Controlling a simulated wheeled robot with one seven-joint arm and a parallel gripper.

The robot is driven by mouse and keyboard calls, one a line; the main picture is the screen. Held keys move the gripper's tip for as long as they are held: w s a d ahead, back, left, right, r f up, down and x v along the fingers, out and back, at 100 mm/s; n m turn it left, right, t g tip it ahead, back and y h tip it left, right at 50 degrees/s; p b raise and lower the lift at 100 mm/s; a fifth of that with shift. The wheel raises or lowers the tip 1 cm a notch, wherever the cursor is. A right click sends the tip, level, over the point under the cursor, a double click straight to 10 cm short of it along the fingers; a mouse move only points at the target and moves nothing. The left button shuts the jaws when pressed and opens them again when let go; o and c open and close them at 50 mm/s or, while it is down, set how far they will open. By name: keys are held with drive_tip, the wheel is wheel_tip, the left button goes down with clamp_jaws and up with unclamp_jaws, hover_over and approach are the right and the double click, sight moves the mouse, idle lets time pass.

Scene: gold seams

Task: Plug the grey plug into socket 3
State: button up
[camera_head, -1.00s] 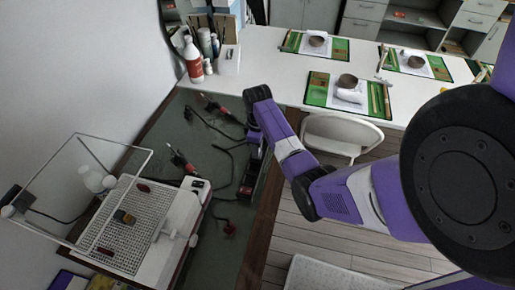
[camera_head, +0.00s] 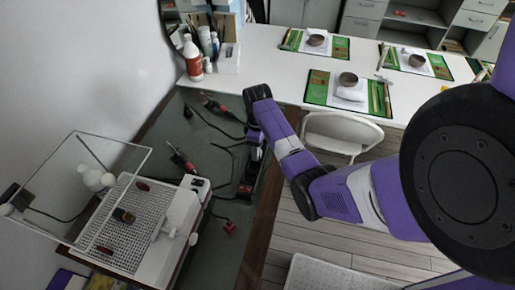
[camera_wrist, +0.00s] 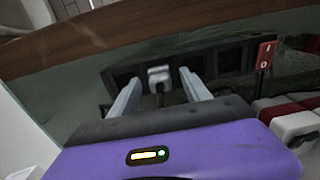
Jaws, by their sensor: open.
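My gripper (camera_wrist: 160,88) is open in the wrist view, one finger on each side of the grey plug (camera_wrist: 159,74). The plug stands against the dark socket strip (camera_wrist: 231,61), with a dark cord hanging below it. I cannot tell how deep the plug sits or read which socket it is at. The strip has a red switch (camera_wrist: 265,55) at its right end. In the head view my gripper (camera_head: 255,152) is over the strip (camera_head: 246,188) near the bench edge, and the plug is hidden there.
A red plug (camera_head: 230,228) lies on the green bench top (camera_head: 215,250). Soldering tools with cords (camera_head: 182,160) lie left of the strip. A white machine with a clear raised lid (camera_head: 130,215) fills the left. Bottles (camera_head: 192,58) and a white table (camera_head: 265,62) are behind.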

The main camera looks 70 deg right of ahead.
wheel_tip(320, 180, up, 8)
drive_tip(key=shift+f+b, duration=0.2)
drive_tip(key=shift+b, duration=0.15)
idle(0.5)
